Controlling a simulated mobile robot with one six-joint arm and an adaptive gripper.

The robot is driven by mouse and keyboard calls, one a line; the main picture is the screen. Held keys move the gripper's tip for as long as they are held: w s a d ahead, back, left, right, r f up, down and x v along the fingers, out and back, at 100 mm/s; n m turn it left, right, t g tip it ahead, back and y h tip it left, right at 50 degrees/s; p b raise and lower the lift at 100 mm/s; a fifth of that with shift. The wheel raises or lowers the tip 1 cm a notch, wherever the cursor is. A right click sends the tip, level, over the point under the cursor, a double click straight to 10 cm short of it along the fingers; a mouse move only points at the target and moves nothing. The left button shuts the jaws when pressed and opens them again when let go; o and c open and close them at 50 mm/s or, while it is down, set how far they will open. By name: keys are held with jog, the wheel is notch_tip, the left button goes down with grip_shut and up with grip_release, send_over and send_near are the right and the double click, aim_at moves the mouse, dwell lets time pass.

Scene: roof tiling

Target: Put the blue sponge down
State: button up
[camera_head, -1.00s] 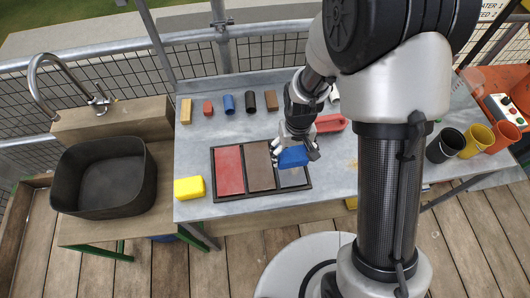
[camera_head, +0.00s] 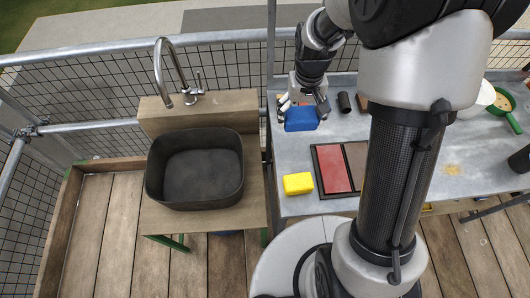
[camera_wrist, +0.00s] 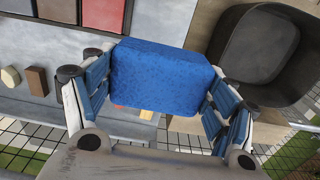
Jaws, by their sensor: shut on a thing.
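The blue sponge (camera_head: 301,118) is held in my gripper (camera_head: 303,108), above the back left part of the grey table (camera_head: 290,160). In the wrist view the sponge (camera_wrist: 160,77) fills the space between the two finger pads of my gripper (camera_wrist: 155,95). My gripper is shut on it. I cannot tell how high the sponge is above the tabletop. A yellow sponge (camera_head: 298,183) lies on the table's left front part, apart from the blue one.
A black framed tray with a red panel (camera_head: 333,168) and a brown panel lies right of the yellow sponge. A dark basin (camera_head: 195,168) with a tap (camera_head: 172,75) stands left of the table. A dark cylinder (camera_head: 344,102) stands behind the tray. My arm hides the table's middle.

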jog(key=shift+a+f, duration=0.15)
jog(key=shift+f, duration=0.2)
notch_tip(320, 180, down, 19)
jog(key=b, duration=0.5)
jog(key=shift+f, duration=0.15)
jog(key=o, duration=1.4)
